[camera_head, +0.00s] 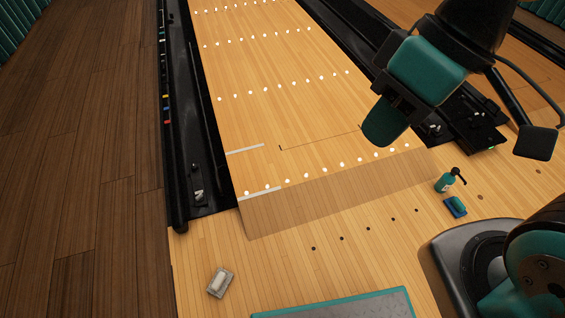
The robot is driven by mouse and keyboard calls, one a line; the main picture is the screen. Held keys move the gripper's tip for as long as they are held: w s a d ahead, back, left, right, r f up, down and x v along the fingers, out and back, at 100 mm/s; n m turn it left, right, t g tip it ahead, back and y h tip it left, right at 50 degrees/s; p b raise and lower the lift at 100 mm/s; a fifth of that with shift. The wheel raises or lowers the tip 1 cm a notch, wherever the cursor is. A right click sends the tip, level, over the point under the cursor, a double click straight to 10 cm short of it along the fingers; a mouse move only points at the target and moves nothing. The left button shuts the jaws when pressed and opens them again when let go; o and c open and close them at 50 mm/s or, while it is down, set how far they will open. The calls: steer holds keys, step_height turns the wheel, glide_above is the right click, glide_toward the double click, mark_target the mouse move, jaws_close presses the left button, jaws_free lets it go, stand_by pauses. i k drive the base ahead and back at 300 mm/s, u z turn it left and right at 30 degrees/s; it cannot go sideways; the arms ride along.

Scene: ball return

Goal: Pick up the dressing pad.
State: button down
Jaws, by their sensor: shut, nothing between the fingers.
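A small teal pad on a dark blue base (455,207), which looks like the dressing pad, lies on the light wood floor at the right, just below a pump bottle. My gripper (383,127) hangs in the upper right part of the view, above the lane's right edge. It is shut and empty, well apart from the pad and up and to the left of it in the picture. The fingertips are seen from above, so their fine shape is hard to make out.
A teal pump bottle (446,182) with a black top stands close beside the pad. A grey tray with a pale block (220,282) lies at the lower left. A teal-edged mat (335,306) is at the bottom. Black gutters (195,120) flank the lane. Floor left of the pad is clear.

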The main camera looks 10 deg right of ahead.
mark_target(454, 204)
steer(key=z, duration=1.2)
steer(key=i, duration=1.55)
steer(key=z, duration=0.35)
